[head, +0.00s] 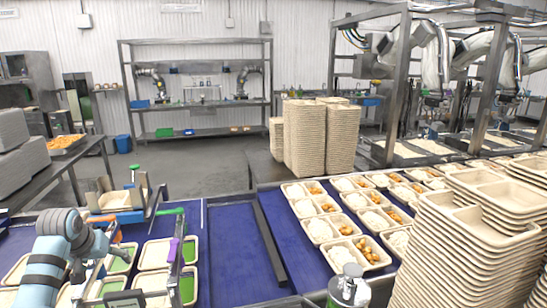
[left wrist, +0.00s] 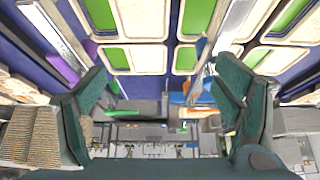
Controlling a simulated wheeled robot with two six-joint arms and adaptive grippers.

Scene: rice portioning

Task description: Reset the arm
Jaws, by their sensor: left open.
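My left arm (head: 52,262), light blue and grey, reaches in from the lower left of the head view. Its gripper (head: 95,243) is over the blue table among trays with green and beige compartments (head: 152,254). In the left wrist view the two dark green fingers of the left gripper (left wrist: 160,105) are spread wide with nothing between them. Beige and green trays (left wrist: 137,20) show beyond the fingers. My right gripper is not in view.
Filled trays (head: 342,229) of rice and orange food stand in rows on the right belt. Tall tray stacks rise at the back (head: 305,150) and right front (head: 465,240). A bare blue strip (head: 232,250) lies in the middle. A green-handled tool (head: 170,211) is near the left gripper.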

